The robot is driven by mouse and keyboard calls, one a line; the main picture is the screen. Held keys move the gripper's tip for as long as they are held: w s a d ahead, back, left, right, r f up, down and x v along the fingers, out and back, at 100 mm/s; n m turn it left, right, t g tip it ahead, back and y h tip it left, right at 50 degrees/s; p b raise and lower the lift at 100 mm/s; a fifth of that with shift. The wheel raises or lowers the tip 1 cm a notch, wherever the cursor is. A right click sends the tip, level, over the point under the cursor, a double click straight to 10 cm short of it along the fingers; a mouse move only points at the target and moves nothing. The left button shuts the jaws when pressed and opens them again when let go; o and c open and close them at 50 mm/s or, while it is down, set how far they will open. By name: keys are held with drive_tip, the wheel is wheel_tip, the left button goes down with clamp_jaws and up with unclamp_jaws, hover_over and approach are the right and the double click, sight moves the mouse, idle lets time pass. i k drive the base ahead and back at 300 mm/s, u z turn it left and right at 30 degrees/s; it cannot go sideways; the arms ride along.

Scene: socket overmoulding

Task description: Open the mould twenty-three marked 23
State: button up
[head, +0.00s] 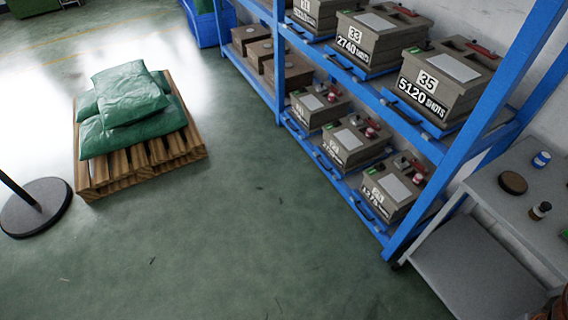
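Several grey-brown box-shaped moulds stand on the blue rack. The lower shelf holds a left mould (320,105), a middle mould (355,140) and a right mould (396,188). Their number plates are too small and blurred to read surely, so I cannot tell which one is marked 23. Each has a pale plate on top and looks shut. On the shelf above, a mould marked 33 (378,42) and a mould marked 35 (450,75) read clearly. My gripper is not in view.
The blue rack (430,146) has an upright post at its near end. A grey table (490,190) with small items stands to its right. A wooden pallet (150,160) with green sacks and a round black post base (36,206) are at left. The floor between is clear.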

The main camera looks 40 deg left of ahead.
sight(346, 148)
drive_tip(key=u, duration=0.5)
drive_tip(key=i, duration=0.85)
drive_tip(key=u, duration=0.55)
drive_tip(key=k, duration=0.45)
drive_tip(key=u, duration=1.15)
drive_tip(key=i, duration=1)
drive_tip(key=z, duration=0.4)
